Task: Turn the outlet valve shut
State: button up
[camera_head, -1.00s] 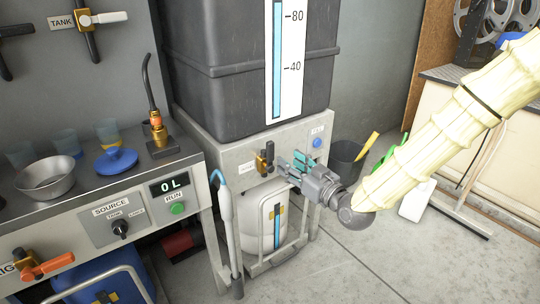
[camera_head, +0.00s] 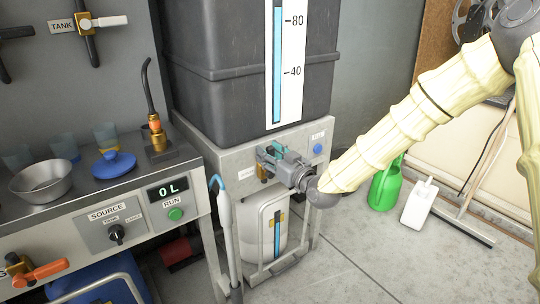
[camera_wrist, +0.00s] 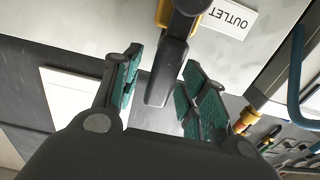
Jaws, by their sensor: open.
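The outlet valve (camera_head: 262,173) is a brass-coloured body on the grey panel under the dark tank; my gripper hides most of it in the head view. In the wrist view its black handle (camera_wrist: 166,72) points down the picture from a dark hub, with a bit of yellow body beside it. The OUTLET label (camera_wrist: 229,18) shows upside down next to it. My gripper (camera_head: 270,155) is open at the valve. In the wrist view its teal-padded fingers (camera_wrist: 160,82) stand on both sides of the handle, with visible gaps and no clear contact.
A blue FILL button (camera_head: 317,149) is right of my gripper. A white container (camera_head: 258,222) stands below the panel, and a grey wand with a blue hose (camera_head: 226,225) hangs left. The left bench (camera_head: 125,185) holds a bowl and a 0 L display. A green can (camera_head: 384,190) stands on the floor.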

jog(key=shift+c, duration=0.2)
grip_shut()
jog(key=shift+d, duration=0.1)
jog(key=w+d+f+m+p, duration=0.1)
jog(key=w+d+f+m, duration=0.1)
jog(key=m, duration=0.7)
jog(key=w+d+f+m+p, duration=0.1)
jog(key=d+f+m, duration=0.3)
jog(key=m, duration=0.5)
jog(key=shift+w+f, duration=0.7)
jog(key=shift+f, duration=0.2)
